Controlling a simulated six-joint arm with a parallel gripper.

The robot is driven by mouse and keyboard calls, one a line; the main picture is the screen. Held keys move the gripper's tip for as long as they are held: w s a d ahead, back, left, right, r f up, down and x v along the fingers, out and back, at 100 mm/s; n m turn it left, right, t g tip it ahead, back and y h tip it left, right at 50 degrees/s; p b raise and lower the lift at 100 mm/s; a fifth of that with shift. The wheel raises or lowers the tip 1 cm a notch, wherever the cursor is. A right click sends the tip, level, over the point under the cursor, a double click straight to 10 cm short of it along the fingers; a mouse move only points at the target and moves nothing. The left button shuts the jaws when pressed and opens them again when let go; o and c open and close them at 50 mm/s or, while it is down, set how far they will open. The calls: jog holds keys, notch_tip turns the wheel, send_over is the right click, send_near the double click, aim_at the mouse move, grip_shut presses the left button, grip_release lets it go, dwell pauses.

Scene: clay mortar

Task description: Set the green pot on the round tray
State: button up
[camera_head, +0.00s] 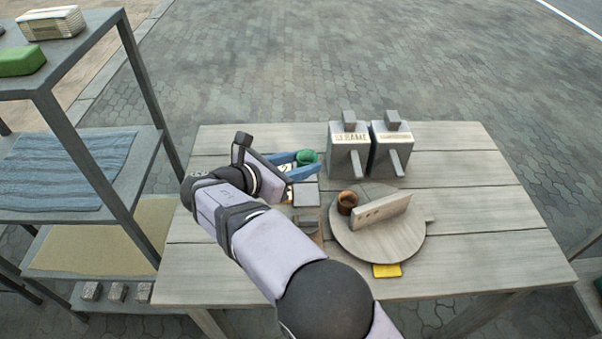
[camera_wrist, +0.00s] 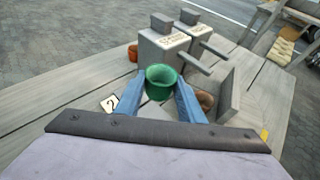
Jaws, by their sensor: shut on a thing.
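The green pot (camera_head: 306,156) is between the blue fingers of my gripper (camera_head: 296,164), left of the two grey dispensers. In the wrist view the pot (camera_wrist: 161,77) sits upright between the fingertips (camera_wrist: 160,92), its open top showing. My gripper is shut on it. I cannot tell whether its base touches the table. The round wooden tray (camera_head: 378,247) lies to the right and nearer, apart from the pot. A small brown pot (camera_head: 347,203) and an upright wooden board (camera_head: 382,212) stand on the tray.
Two grey dispensers (camera_head: 349,150) (camera_head: 390,148) with spouts stand behind the tray. A yellow piece (camera_head: 387,270) lies at the tray's near edge. The table's right side (camera_head: 480,220) is clear. Shelves (camera_head: 75,175) stand left.

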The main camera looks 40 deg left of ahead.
jog(key=shift+r, duration=0.35)
jog(key=shift+w+d+h, duration=0.25)
jog(key=shift+w+h, duration=0.05)
jog(key=shift+w, duration=0.2)
jog(key=w+d+r+m+h, duration=0.2)
jog(key=w+d+r, duration=0.35)
jog(key=r, duration=0.35)
jog(key=w+d+r, duration=0.5)
jog(key=d, duration=0.5)
jog(key=n+y, duration=0.2)
jog(key=y, duration=0.1)
send_over(406, 234)
notch_tip(406, 234, down, 13)
jog(key=shift+f+b, duration=0.8)
jog(key=shift+f, duration=4.05)
jog(key=shift+f, duration=0.1)
